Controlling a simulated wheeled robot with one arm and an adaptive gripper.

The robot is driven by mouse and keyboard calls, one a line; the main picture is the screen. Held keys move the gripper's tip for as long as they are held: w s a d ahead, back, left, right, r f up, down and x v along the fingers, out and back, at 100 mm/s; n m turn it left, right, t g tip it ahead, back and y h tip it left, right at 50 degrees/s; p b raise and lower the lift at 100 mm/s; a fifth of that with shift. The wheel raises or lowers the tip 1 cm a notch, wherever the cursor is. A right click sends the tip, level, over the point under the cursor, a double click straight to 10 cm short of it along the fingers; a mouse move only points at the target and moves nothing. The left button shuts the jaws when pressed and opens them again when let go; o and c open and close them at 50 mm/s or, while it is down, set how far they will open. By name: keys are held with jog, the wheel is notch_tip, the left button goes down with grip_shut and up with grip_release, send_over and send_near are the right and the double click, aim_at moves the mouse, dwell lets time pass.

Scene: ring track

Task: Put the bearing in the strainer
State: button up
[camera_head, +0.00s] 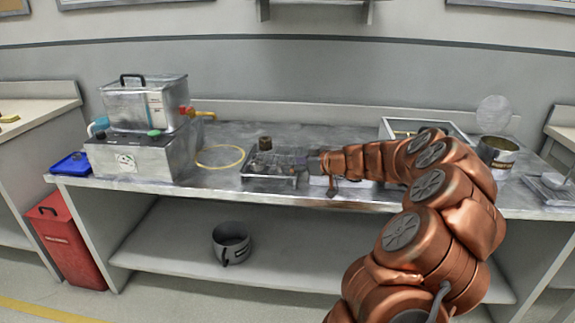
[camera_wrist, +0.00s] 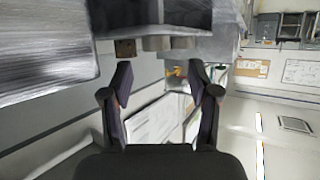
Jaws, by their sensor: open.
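My gripper (camera_head: 308,163) reaches left over the front of the metal bench, at the right side of a shallow clear or metal tray (camera_head: 250,183). In the wrist view my gripper (camera_wrist: 160,76) is open, with nothing between its two dark fingers. A small brown cylinder (camera_head: 265,143) shows at the back of the tray. I cannot tell for sure which thing is the bearing. A yellow ring (camera_head: 220,157) lies on the bench left of the tray; it may be the strainer's rim, but I cannot tell. The wrist view shows a brown block (camera_wrist: 125,48) and a grey cylinder (camera_wrist: 155,43) beyond the fingertips.
At the right are a framed tray (camera_head: 392,128) and an open can (camera_head: 498,153). A grey pot (camera_head: 231,243) sits on the lower shelf.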

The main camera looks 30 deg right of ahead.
jog(key=v, duration=0.6)
jog(key=shift+s, duration=0.25)
